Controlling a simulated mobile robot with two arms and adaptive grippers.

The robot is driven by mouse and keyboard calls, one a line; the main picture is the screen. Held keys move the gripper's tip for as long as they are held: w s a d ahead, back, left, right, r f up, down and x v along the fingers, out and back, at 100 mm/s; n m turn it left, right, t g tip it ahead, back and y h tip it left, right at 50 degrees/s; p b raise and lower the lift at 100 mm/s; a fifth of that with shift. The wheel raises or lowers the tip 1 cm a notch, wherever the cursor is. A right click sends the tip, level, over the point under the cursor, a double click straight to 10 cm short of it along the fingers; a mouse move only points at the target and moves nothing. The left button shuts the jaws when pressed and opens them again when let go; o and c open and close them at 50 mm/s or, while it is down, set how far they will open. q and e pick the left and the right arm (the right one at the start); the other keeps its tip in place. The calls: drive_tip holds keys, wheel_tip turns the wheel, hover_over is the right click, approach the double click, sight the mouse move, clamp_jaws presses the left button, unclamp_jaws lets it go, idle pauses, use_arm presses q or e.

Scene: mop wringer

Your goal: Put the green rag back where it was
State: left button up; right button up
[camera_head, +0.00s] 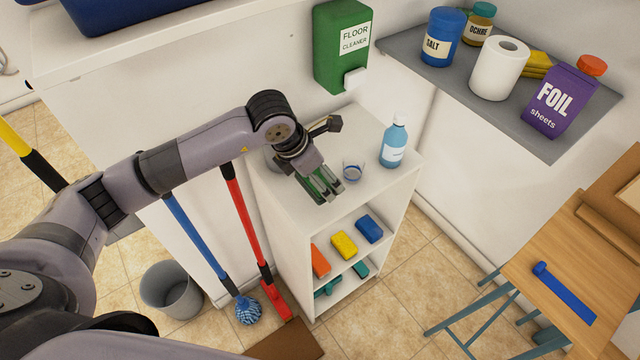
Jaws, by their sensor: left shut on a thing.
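My left gripper (336,192) is over the top of the white shelf unit (285,190), pointing down. It is shut on the green rag (318,184), which shows only in part between and beside the fingers. I cannot tell whether the rag touches the top. Orange (320,261), yellow (343,244) and blue (369,229) folded pieces sit in a row on the shelf below. Green pieces (328,286) lie on the level beneath, partly hidden. My right gripper is not in view.
A small glass (352,170) and a blue bottle (394,143) stand just right of my gripper. A blue mop (195,235), a red-handled tool (245,225) and a grey bucket (172,290) are left of the unit. A wooden table (535,265) stands at right.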

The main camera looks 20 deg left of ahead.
use_arm(q)
drive_tip(key=f, duration=0.3)
drive_tip(key=shift+s+p, duration=0.3)
drive_tip(key=shift+w+f+p, duration=0.25)
drive_tip(key=shift+f+p, duration=0.05)
drive_tip(key=shift+f, duration=1.35)
drive_tip(key=o, duration=0.9)
drive_tip(key=shift+o, duration=1.3)
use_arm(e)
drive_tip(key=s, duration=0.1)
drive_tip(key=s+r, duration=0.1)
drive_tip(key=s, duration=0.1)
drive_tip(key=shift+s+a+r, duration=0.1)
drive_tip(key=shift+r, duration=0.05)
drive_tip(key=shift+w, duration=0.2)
